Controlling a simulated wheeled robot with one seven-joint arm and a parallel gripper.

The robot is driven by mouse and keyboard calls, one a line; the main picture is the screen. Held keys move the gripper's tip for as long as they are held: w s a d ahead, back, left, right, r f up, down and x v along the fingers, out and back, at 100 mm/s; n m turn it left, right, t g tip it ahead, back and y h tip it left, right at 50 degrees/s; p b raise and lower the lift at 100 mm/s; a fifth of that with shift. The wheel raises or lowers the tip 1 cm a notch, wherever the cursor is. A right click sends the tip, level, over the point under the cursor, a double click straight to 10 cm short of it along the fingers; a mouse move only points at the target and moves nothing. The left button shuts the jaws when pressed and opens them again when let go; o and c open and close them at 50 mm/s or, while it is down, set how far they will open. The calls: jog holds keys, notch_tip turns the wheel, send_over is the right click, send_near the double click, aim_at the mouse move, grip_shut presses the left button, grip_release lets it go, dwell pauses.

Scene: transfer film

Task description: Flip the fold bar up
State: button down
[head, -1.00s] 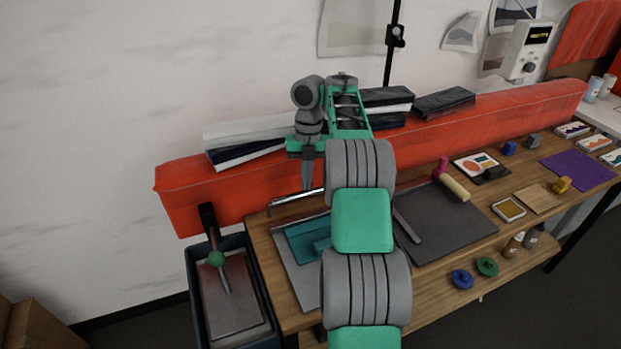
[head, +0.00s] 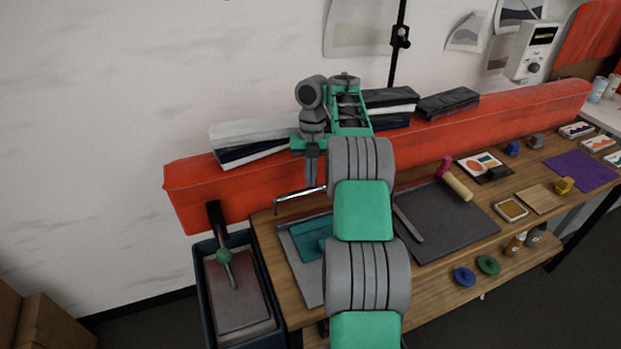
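A thin silvery bar (head: 294,195), which looks like the fold bar, runs along the back of a grey board (head: 288,250) with teal sheets (head: 309,240) on it. The bar lies low, and its right part is hidden behind my arm. My gripper (head: 311,182) points down with its tips right at the bar, just behind or over it. I cannot tell whether they touch. The fingers look close together from this side, and any gap between them is hidden.
A long orange-red padded beam (head: 480,120) runs behind the wooden table. A dark mat (head: 450,225) with a grey strip (head: 408,217) and a roller (head: 457,185) lies right of my arm. A dark bin (head: 207,300) stands at the left.

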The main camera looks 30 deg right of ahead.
jog(key=r+p, duration=0.2)
jog(key=w+r+p, duration=0.1)
jog(key=r+p, duration=0.1)
jog(key=r, duration=0.1)
jog(key=r+p, duration=0.2)
jog(key=r, duration=0.1)
jog(key=shift+w+d, duration=0.15)
jog(key=shift+d, duration=0.25)
jog(key=shift+d+f, duration=0.1)
